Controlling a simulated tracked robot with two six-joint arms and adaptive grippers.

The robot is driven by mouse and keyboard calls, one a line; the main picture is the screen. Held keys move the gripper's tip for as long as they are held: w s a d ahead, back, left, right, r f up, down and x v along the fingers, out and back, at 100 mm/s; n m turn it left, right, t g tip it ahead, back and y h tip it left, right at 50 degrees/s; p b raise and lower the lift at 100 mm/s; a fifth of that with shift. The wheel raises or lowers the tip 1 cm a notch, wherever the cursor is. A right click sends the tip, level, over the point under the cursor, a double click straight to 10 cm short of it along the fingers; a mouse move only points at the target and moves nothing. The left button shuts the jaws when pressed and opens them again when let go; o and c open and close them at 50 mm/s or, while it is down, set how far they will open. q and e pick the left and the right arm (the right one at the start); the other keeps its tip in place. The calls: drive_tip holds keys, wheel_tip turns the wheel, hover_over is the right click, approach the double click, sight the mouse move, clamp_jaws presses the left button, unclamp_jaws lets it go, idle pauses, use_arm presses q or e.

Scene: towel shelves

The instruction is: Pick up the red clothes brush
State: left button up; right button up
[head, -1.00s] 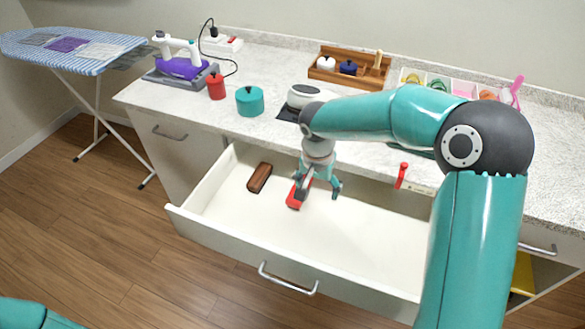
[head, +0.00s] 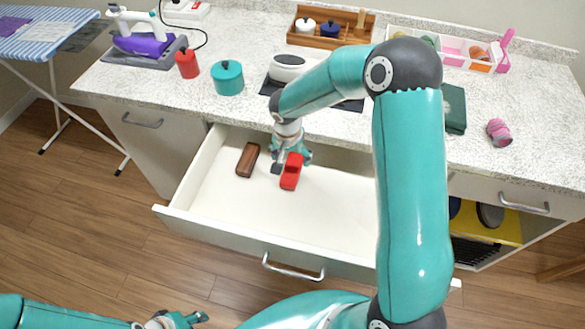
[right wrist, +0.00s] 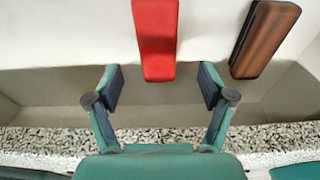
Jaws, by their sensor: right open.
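The red clothes brush (head: 291,172) lies in the open white drawer, to the right of a brown wooden brush (head: 247,160). My right gripper (head: 291,162) is open at the far end of the red brush, its fingers on either side. In the right wrist view, the red brush (right wrist: 156,38) points its near end between the two spread fingertips of my right gripper (right wrist: 161,80), with gaps on both sides. The brown brush (right wrist: 264,38) lies to the right there. My left gripper (head: 178,320) is at the bottom edge of the head view, partly cut off.
The drawer (head: 235,226) is pulled out, with free floor to the right of the brushes. The counter (head: 135,88) above it holds a red canister (head: 187,64), a teal pot (head: 228,78) and a wooden tray (head: 349,38). My right arm covers part of the drawer and counter.

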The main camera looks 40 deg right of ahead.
sight(292, 167)
drive_tip(key=shift+d+f, duration=0.1)
drive_tip(key=shift+f, duration=0.45)
drive_tip(key=f, duration=0.1)
drive_tip(key=f+p, duration=0.1)
drive_tip(key=f, duration=0.2)
drive_tip(key=shift+w+d+p, duration=0.1)
drive_tip(key=shift+d+p, duration=0.15)
drive_tip(key=shift+p, duration=0.15)
drive_tip(key=shift+w+f, duration=0.1)
drive_tip(key=shift+f, duration=0.5)
drive_tip(key=c, duration=1.3)
drive_tip(key=shift+r, duration=0.1)
